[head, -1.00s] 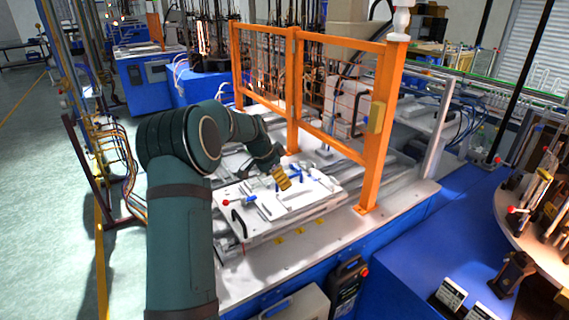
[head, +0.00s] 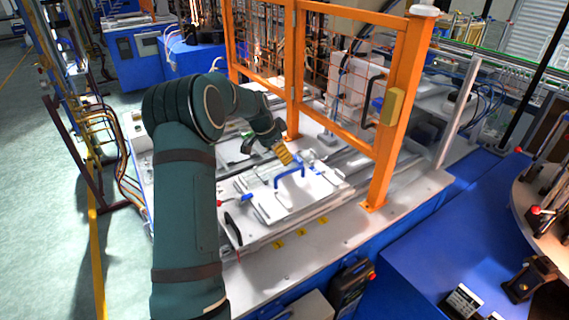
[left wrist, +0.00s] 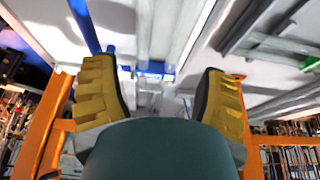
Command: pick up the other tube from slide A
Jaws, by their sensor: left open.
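My left gripper (head: 284,153) is open, with yellow ribbed fingers. In the head view it hangs behind the blue handle (head: 290,172) of a white slide plate (head: 262,222) on the machine bench. In the left wrist view, the gripper (left wrist: 165,92) has its fingers spread wide with nothing clamped between them. Pale, clear, rod-like lengths (left wrist: 145,28) run beyond the fingers, near a blue holder (left wrist: 155,72). I cannot tell for certain which of these is the tube or which slide is A. My right gripper is not in view.
An orange guard frame (head: 393,125) with mesh stands close behind and right of my left gripper. A black handle (head: 233,228) sits at the plate's front left. A blue table (head: 425,245) and a round wooden stand (head: 530,215) are at the right.

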